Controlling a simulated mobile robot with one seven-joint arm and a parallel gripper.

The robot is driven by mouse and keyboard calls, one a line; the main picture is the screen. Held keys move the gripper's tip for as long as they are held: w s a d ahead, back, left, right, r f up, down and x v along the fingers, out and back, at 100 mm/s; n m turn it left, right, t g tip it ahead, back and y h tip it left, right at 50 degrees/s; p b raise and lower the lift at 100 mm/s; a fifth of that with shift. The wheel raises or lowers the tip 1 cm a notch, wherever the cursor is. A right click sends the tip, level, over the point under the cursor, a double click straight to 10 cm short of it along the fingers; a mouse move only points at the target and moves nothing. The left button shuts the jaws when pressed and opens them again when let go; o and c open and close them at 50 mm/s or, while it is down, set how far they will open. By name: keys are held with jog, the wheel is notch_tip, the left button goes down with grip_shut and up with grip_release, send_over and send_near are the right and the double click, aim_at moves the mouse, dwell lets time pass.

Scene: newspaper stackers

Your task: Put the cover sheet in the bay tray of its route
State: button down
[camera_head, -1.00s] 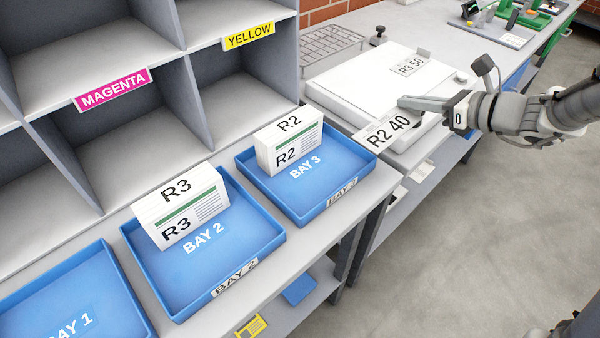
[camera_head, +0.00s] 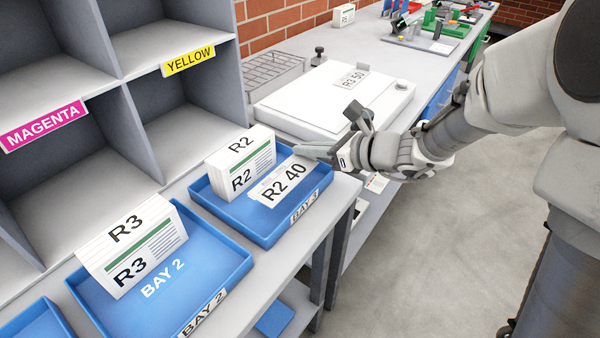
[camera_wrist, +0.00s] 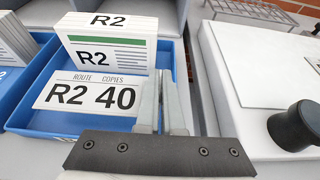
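The white cover sheet (camera_head: 283,185), marked R2 40, is over the blue BAY 3 tray (camera_head: 322,187), in front of the R2 newspaper stack (camera_head: 241,168). In the wrist view the sheet (camera_wrist: 92,97) faces the camera, with its right edge at my fingers. My gripper (camera_head: 303,152) comes in from the right, over the tray's back right side. Its fingers (camera_wrist: 165,105) are close together, shut on the sheet's edge. I cannot tell whether the sheet touches the tray floor. The R2 stack (camera_wrist: 115,45) stands just behind it.
The BAY 2 tray (camera_head: 225,268), holding an R3 stack (camera_head: 130,245), is to the left. Shelf cubbies marked MAGENTA (camera_head: 42,127) and YELLOW (camera_head: 188,61) rise behind. A white scale-like plate (camera_head: 310,100) with an R3 50 card (camera_head: 353,78) is beyond BAY 3.

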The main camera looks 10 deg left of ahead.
aim_at(302, 167)
jog(key=shift+s+a+f, duration=0.3)
jog(key=shift+a+f, duration=0.15)
jog(key=shift+a, duration=0.1)
jog(key=shift+f+b, duration=0.8)
jog(key=shift+f, duration=1.1)
jog(key=shift+f, duration=0.2)
jog(key=c, duration=1.1)
grip_release()
jog(key=shift+o, duration=0.2)
jog(key=shift+r, duration=0.1)
